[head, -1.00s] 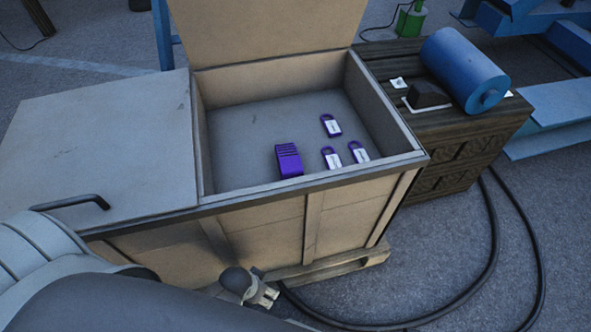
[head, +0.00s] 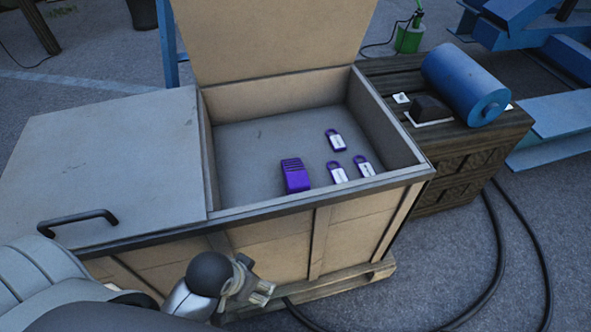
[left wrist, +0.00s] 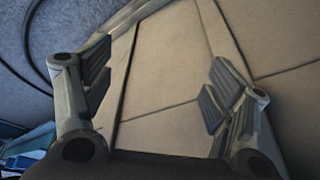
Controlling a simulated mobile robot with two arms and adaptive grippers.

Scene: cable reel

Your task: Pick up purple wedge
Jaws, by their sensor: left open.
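The purple wedge (head: 296,175), a small ridged block, lies on the grey floor of the open wooden crate's right compartment, near its front wall. My left gripper (head: 262,291) is outside the crate, low in front of its front wall and below the rim, apart from the wedge. In the left wrist view my left gripper (left wrist: 155,105) has its two padded fingers wide apart, with nothing between them and the crate's wooden side behind. The wedge does not show in the left wrist view. My right gripper is not in view.
Several purple padlocks with white labels (head: 338,172) lie right of the wedge. The crate's front rim (head: 330,192) stands between my left gripper and the wedge. The left lid (head: 110,165) is closed; the right one is raised. A blue cylinder (head: 465,85) rests on a dark crate.

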